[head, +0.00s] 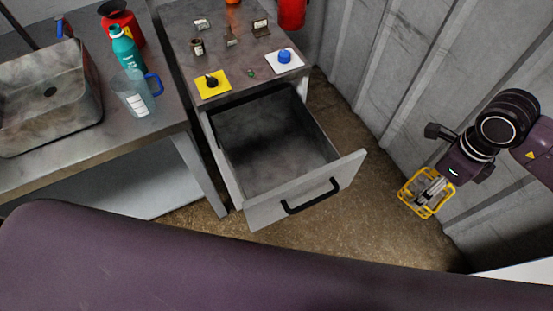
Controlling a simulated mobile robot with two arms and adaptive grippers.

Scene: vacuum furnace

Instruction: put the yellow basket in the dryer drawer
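The yellow basket (404,198) is a small wire-frame basket with grey metal pieces showing in its middle. It is at the right of the head view, off the floor, at the end of my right arm. My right gripper (432,186) is at the basket; its fingers overlap the basket and I cannot clearly see their grip. The dryer drawer (270,143) is pulled open and looks empty, with a black handle (311,196) on its front. The basket is to the right of the drawer front, apart from it. My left gripper does not show.
The cabinet top (220,60) above the drawer holds a yellow-plated black knob (212,81), a blue button (284,57) and small items. At left, a bench carries a metal sink (48,95), a teal bottle (125,50) and a clear jug (133,95). A corrugated wall (400,60) stands at right.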

